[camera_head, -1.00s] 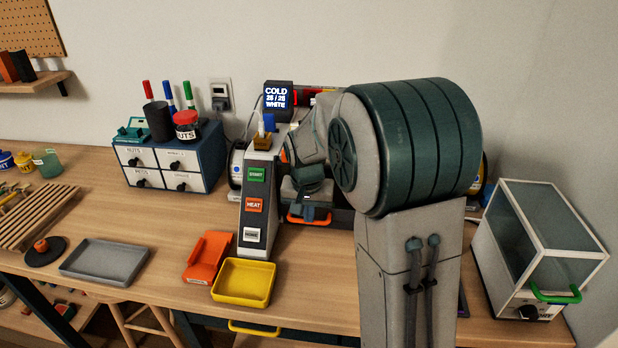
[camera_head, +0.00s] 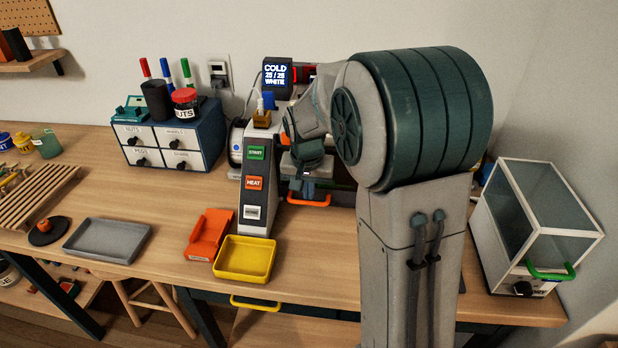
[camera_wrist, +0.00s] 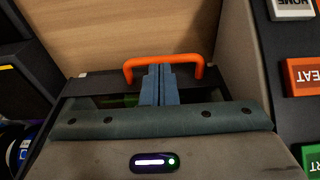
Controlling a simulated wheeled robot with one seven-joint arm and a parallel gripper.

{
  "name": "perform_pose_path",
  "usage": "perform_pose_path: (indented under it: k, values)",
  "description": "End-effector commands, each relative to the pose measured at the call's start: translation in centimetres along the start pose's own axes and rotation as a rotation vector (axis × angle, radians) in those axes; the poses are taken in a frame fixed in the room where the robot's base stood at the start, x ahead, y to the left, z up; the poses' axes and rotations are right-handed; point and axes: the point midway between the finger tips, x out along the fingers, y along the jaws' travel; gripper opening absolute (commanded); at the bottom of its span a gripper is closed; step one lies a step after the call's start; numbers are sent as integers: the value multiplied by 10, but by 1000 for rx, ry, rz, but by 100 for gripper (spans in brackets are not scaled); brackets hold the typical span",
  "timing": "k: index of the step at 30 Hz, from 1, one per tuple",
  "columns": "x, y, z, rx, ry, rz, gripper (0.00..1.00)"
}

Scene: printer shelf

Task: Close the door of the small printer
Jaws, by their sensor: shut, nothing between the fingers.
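An orange handle (camera_head: 308,201) stands on the front edge of a dark panel (camera_wrist: 90,84), just right of the button column; I take this as the small printer's door. The handle also shows in the wrist view (camera_wrist: 199,70). The panel's angle is unclear. My gripper (camera_head: 303,190) is shut and empty. In the wrist view its blue-grey fingers (camera_wrist: 159,68) lie side by side across the middle of the handle's span; contact is unclear. My arm hides most of the printer behind it. A display (camera_head: 276,73) above reads COLD 25/25 WHITE.
The button column (camera_head: 252,190) stands close left of my gripper. A yellow tray (camera_head: 217,272), an orange holder (camera_head: 208,232) and a grey tray (camera_head: 72,246) are in front and left. A white-framed clear box (camera_head: 596,238) with a green handle (camera_head: 551,273) stands at right.

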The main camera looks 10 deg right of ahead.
Motion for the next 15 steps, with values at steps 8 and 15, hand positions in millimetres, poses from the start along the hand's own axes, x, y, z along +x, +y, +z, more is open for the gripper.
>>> perform_pose_path:
  k: [8,15]
  values:
    - [-70,0,-3,1,14,-6,0]
    - [-107,0,-4,3,12,-5,0]
